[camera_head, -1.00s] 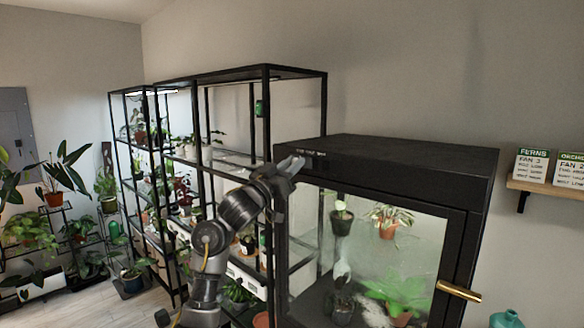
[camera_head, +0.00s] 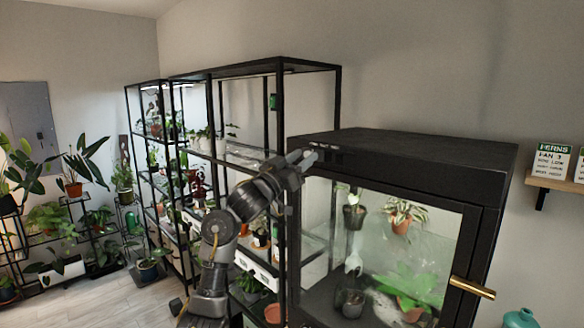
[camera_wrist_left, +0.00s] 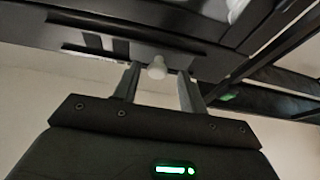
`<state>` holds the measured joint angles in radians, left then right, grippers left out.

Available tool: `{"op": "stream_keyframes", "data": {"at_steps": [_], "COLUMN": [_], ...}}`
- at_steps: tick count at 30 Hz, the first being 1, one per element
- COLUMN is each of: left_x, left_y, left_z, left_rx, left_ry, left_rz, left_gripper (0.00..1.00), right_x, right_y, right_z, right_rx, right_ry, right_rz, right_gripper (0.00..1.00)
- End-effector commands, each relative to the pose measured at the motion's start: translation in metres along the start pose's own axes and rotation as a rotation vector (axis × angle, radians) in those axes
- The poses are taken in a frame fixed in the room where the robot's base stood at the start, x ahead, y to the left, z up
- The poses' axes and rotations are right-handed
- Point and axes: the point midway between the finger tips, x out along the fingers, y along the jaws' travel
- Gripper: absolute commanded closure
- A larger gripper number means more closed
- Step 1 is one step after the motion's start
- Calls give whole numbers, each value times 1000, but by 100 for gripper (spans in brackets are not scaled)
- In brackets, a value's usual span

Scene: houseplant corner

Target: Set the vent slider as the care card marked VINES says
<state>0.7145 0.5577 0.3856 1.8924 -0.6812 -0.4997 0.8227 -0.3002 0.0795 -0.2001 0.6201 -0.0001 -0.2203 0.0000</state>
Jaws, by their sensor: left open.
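The vent slider's likely knob, a small pale peg (camera_wrist_left: 157,67), shows in the left wrist view on the dark front strip of the cabinet (camera_wrist_left: 185,52). My left gripper (camera_wrist_left: 159,76) is open, with one finger on each side of the peg; I cannot tell whether either touches it. In the head view the left gripper (camera_head: 308,158) is at the upper left front corner of the black glass-fronted cabinet (camera_head: 420,160) and covers part of its labels. A care card marked FERNS (camera_head: 549,160) stands at the right. No card marked VINES is readable. My right gripper is not in view.
The cards stand on a wooden wall shelf (camera_head: 556,184); a second card (camera_head: 580,168) is cut off by the picture edge. The cabinet door has a brass handle (camera_head: 472,288). A black plant rack (camera_head: 338,100) stands close behind my left arm.

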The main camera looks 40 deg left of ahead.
Motion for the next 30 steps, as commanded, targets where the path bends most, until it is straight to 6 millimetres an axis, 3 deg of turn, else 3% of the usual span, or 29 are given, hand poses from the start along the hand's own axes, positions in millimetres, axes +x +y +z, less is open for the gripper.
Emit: {"op": "stream_keyframes", "data": {"at_steps": [9,15,20,30], "left_x": [-62,-91,-101,-102], "left_y": [-2,-2,-2,-2], "left_z": [5,3,1,0], "left_rx": [6,4,2,-1], "left_ry": [-1,0,0,1], "left_rz": [-2,-3,-2,-3], "left_gripper": [58,58,58,58], "right_x": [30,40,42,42], "right_y": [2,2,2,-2], "right_z": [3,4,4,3], "right_rx": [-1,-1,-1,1], "right_ry": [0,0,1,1], "right_rz": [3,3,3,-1], "right_gripper": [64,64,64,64]}}
